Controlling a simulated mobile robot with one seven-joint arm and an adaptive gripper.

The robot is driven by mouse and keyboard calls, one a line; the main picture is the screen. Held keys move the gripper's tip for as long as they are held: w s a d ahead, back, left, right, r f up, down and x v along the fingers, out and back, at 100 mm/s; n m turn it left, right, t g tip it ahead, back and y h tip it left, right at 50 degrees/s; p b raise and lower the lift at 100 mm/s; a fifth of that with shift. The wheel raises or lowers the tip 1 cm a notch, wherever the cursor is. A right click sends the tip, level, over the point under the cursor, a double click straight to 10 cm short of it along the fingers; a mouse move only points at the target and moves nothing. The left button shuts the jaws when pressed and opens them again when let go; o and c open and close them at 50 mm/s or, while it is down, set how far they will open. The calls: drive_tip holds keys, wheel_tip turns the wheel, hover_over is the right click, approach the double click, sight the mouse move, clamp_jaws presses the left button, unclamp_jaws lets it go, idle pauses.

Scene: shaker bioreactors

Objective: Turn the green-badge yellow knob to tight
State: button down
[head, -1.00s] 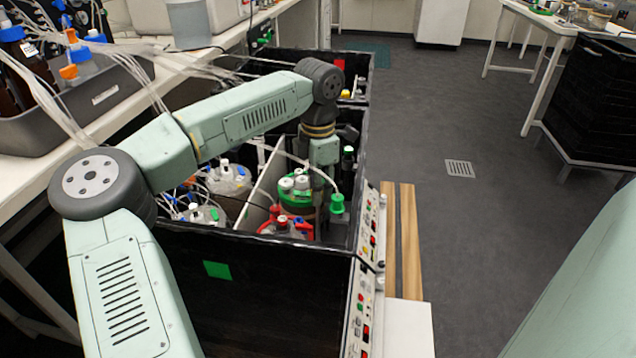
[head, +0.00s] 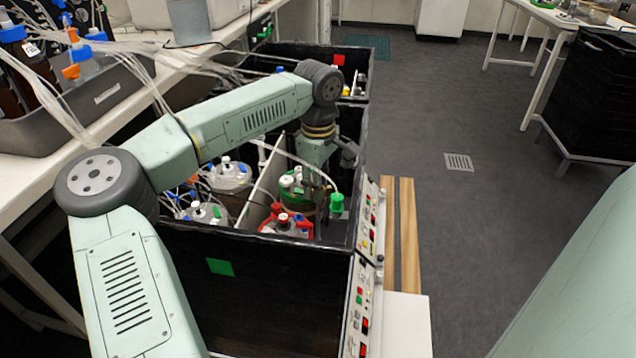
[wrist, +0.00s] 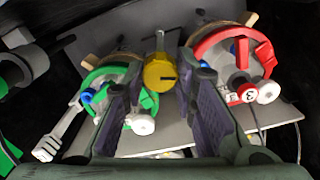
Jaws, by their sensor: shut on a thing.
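The yellow knob (wrist: 160,74) shows in the wrist view, round with a short dark mark on its face and a thin stem behind it. It sits between a green-ringed vessel (wrist: 90,77) and a red-ringed vessel (wrist: 197,49). My gripper (wrist: 162,84) has one finger on each side of the knob and is shut on it. In the head view my gripper (head: 318,190) reaches down into the black box (head: 180,290) that carries a green badge (head: 220,267). The knob is hidden there.
In the head view the green-ringed vessel (head: 295,201) and red-ringed vessel (head: 285,224) stand close around my gripper. A control panel (head: 369,225) lines the box's right side. Another box with a red badge (head: 339,60) stands behind.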

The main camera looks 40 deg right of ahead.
drive_tip(key=shift+m, duration=1.1)
drive_tip(key=c, duration=1.3)
unclamp_jaws()
wheel_tip(320, 180, up, 12)
drive_tip(key=shift+s+d, duration=0.1)
